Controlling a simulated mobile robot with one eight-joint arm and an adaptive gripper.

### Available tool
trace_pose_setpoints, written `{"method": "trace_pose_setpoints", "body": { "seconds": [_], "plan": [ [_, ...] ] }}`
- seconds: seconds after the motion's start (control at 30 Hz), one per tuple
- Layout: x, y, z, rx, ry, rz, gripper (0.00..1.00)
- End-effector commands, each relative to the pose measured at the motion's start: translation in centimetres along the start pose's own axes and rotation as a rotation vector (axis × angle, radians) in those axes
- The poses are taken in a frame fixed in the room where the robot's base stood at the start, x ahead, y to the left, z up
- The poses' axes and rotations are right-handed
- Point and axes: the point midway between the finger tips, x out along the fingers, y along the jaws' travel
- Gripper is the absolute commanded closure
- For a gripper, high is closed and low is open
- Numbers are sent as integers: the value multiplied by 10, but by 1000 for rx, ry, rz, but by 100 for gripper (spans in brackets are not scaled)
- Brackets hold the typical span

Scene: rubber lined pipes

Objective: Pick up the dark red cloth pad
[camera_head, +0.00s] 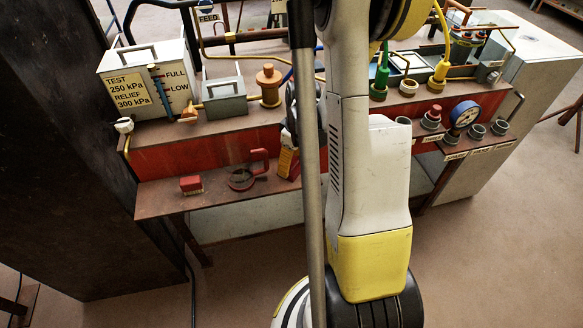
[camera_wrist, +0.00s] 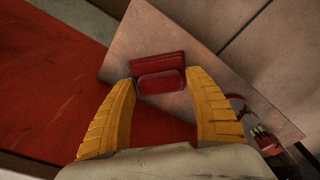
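The dark red pad (camera_wrist: 158,72) lies on a brown metal surface in the wrist view, just beyond the fingertips and roughly centred between them. It looks like a flat rectangle with a smaller raised part along its near side. My gripper (camera_wrist: 162,82) is open, with one yellow ridged finger on each side and nothing between them. In the head view my arm covers part of the bench.
The lower shelf (camera_head: 160,204) also holds a dark red ring with a handle (camera_head: 242,178). A red panel (camera_head: 200,155) rises behind it. Above stand a white tank (camera_head: 150,80), a grey box (camera_head: 225,98) and an orange fitting (camera_head: 269,85). A dark upright panel (camera_head: 60,150) stands at left.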

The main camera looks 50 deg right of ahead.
Motion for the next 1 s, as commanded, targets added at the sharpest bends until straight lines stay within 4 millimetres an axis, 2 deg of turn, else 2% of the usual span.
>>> {"method": "trace_pose_setpoints", "body": {
  "seconds": [0.03,0.1,0.23,0.27,0.47,0.57,0.8,1.0],
  "plan": [
    [0,0,0,0,0,0,57],
    [0,0,0,0,0,0,77],
    [0,0,0,0,0,0,77],
    [0,0,0,0,0,0,82],
    [-4,0,0,0,0,0,82],
    [-18,0,-2,0,0,0,82],
    [-71,0,-8,0,0,0,82],
    [-96,0,-12,0,0,0,82]
  ]
}}
